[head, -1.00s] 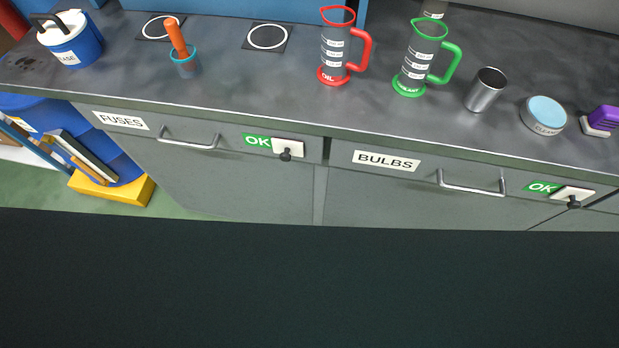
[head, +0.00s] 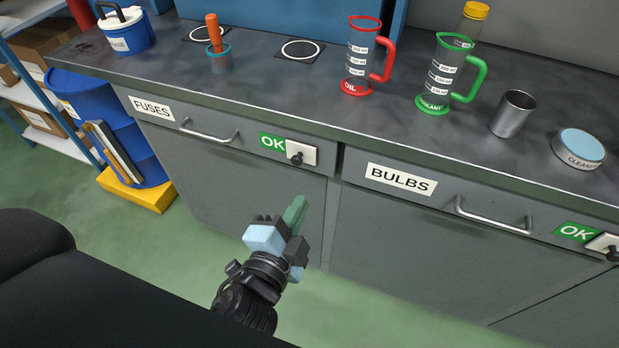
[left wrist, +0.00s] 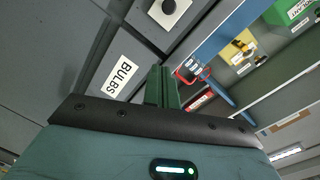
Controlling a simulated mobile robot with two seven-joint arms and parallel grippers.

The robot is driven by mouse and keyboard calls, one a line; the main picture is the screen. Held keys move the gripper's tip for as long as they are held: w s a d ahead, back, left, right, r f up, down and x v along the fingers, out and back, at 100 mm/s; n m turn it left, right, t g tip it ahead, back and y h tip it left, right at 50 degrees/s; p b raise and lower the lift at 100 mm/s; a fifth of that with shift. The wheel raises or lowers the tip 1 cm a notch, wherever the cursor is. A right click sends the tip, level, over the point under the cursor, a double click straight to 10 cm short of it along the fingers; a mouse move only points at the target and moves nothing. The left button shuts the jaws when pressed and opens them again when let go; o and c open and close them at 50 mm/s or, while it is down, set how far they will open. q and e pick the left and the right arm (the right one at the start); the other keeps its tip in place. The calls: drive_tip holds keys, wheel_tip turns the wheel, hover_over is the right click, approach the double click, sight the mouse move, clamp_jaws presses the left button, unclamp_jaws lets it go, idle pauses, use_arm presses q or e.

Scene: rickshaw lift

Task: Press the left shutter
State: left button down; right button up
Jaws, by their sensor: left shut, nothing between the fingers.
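The left shutter is a white plate with a black knob (head: 308,153) on the FUSES drawer front, with a green OK label (head: 272,142) uncovered on its left. A white plate with a dark round knob, matching it, shows at the top of the left wrist view (left wrist: 157,16). My left gripper (head: 297,208) is shut and empty, below the left shutter in the picture and apart from it. Its closed fingers also show in the left wrist view (left wrist: 160,88). The right shutter (head: 605,245) is on the BULBS drawer, partly cut off at the right edge. My right gripper is out of view.
Bar handles stick out from the FUSES drawer (head: 210,134) and BULBS drawer (head: 492,217). The worktop holds a red jug (head: 360,60), a green jug (head: 446,75) and a metal cup (head: 513,114). A blue barrel (head: 105,110) stands at the left. Green floor before the cabinets is clear.

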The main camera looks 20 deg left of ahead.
use_arm(q)
drive_tip(key=shift+w, duration=0.1)
approach(311, 154)
drive_tip(key=w+d+r, duration=0.1)
drive_tip(key=w+d, duration=0.2)
drive_tip(key=shift+w+a+f+p, duration=0.15)
drive_tip(key=shift+w+a+f, duration=0.1)
drive_tip(key=shift+w+a, duration=0.25)
drive_tip(key=shift+w+a+f+p, duration=0.15)
drive_tip(key=shift+w+a+f, duration=0.1)
drive_tip(key=shift+a, duration=0.35)
drive_tip(key=shift+a+f, duration=0.2)
drive_tip(key=shift+a, duration=0.2)
drive_tip(key=shift+w, duration=0.1)
